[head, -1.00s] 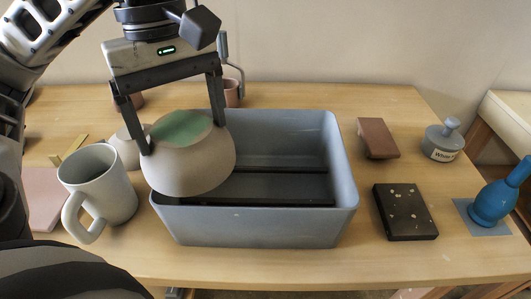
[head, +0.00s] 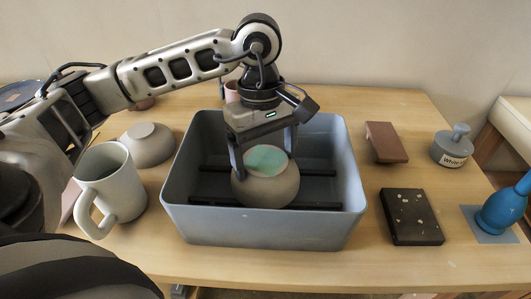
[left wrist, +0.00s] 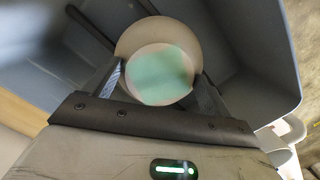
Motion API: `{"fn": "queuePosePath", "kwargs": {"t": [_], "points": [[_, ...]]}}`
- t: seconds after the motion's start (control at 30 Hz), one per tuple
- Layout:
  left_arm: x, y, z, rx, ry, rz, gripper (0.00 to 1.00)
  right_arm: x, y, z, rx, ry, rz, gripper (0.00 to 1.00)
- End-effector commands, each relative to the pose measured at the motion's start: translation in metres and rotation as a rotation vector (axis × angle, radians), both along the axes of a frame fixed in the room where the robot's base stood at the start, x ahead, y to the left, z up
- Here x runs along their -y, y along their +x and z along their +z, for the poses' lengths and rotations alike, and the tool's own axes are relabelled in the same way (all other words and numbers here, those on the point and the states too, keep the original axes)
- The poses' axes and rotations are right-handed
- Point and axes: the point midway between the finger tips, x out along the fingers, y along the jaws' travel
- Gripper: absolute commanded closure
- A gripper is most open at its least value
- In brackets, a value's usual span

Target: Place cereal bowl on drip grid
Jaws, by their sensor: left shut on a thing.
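The cereal bowl (head: 270,191) is grey-beige and upside down, with a green patch on its upturned base. My left gripper (head: 264,168) is shut on it from above, a finger on each side of the base. The bowl is inside the blue-grey tub (head: 250,227), over the dark bars (head: 312,206) that cross it, which look like the drip grid. I cannot tell whether the bowl touches the bars. In the left wrist view the bowl (left wrist: 128,42) sits between the fingers, with a dark bar (left wrist: 90,28) beside it. My right gripper is out of view.
A second upturned bowl (head: 148,147) and a grey mug (head: 118,190) stand left of the tub. A brown block (head: 385,142), a dark speckled slab (head: 411,217), a labelled grey pot (head: 452,148) and a blue bulb (head: 500,211) are to the right.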

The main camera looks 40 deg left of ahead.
Motion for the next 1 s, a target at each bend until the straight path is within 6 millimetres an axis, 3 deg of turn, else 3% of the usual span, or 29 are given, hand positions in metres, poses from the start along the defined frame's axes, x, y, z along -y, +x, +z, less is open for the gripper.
{"fn": "queuePosePath", "kwargs": {"t": [0.27,0.3,0.37,0.67,0.77,1.0], "points": [[0.0,0.0,-0.002,0.003,-0.001,-0.001,0.77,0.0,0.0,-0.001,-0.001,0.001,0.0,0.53],[0.0,0.0,-0.003,0.002,-0.001,-0.001,0.14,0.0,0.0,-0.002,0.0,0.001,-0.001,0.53],[0.0,0.0,-0.002,0.002,-0.001,-0.001,0.0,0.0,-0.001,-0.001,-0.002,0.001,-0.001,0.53],[0.0,0.0,0.001,0.003,-0.001,-0.001,0.0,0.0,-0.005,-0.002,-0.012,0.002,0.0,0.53],[-0.001,0.002,0.013,0.006,-0.002,0.0,0.0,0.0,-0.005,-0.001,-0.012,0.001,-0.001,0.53],[-0.006,0.005,0.063,0.008,-0.002,0.0,0.0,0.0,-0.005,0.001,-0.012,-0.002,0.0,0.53]]}}
